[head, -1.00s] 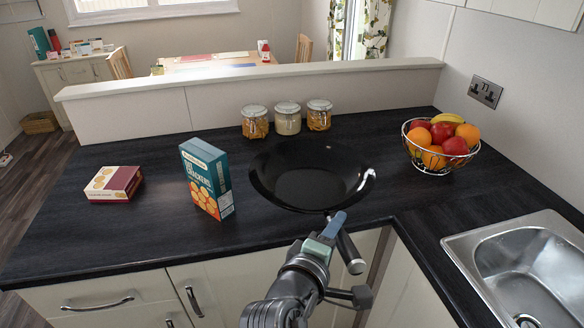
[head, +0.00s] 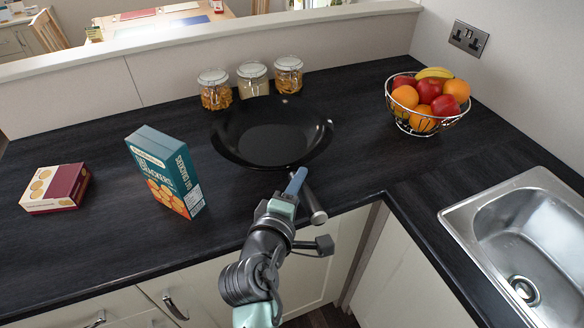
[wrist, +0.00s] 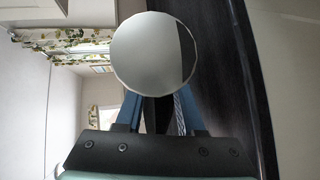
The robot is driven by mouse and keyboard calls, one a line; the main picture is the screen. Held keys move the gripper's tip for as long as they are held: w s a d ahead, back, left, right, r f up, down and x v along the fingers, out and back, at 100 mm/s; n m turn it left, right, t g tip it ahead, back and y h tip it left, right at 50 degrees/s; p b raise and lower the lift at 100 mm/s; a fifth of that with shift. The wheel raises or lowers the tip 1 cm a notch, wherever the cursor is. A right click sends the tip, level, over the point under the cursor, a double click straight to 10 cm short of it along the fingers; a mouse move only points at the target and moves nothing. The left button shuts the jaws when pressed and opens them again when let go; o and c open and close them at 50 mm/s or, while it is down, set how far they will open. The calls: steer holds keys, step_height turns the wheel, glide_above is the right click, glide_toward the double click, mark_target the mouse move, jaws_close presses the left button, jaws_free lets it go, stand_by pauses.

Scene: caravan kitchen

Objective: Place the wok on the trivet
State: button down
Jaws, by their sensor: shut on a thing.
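The black wok (head: 268,143) is at the middle of the dark counter, in front of the jars, its bowl opening upward. Its handle (head: 313,203) points toward me, past the counter's front edge. My gripper (head: 296,182) is shut on the handle. In the wrist view, the round grey end of the handle (wrist: 152,52) stands between the blue fingers of my gripper (wrist: 157,108). I cannot tell whether the wok's base touches the counter. No trivet shows in either view.
A blue cracker box (head: 165,172) stands left of the wok, with a small red and cream box (head: 55,188) farther left. Three jars (head: 252,82) stand behind. A wire fruit bowl (head: 428,102) is at the right, above the sink (head: 530,240). Counter between wok and fruit bowl is clear.

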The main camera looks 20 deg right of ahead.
steer(key=shift+w+f+b, duration=0.15)
steer(key=shift+f+b, duration=0.2)
steer(key=shift+f, duration=2.15)
steer(key=c, duration=0.9)
jaws_free()
steer(key=shift+f, duration=0.35)
steer(key=o, duration=0.4)
steer(key=shift+r, duration=0.1)
steer(key=shift+s, duration=0.2)
steer(key=b+v, duration=0.1)
steer(key=v, duration=1.1)
steer(key=w+a+r+m+t+y, duration=0.2)
steer(key=w+r+m+t, duration=0.1)
steer(key=r, duration=0.9)
steer(key=w+a+r+m+t+y, duration=0.1)
steer(key=w+a+r+m+t, duration=0.2)
steer(key=r, duration=0.9)
steer(key=s+a+r+m+t+y, duration=0.1)
steer(key=s+r+t+y, duration=0.1)
steer(key=r, duration=0.6)
steer(key=s+a+r+m+t+y, duration=0.1)
steer(key=s+r+t, duration=0.3)
steer(key=r, duration=0.4)
steer(key=s+a+r+m+t+y, duration=0.1)
steer(key=s+a+r+t+y, duration=0.1)
steer(key=r, duration=0.7)
steer(key=shift+s+r+m+t+y, duration=0.1)
steer(key=shift+s+m+t+y, duration=0.3)
steer(key=shift+s+t+y, duration=0.55)
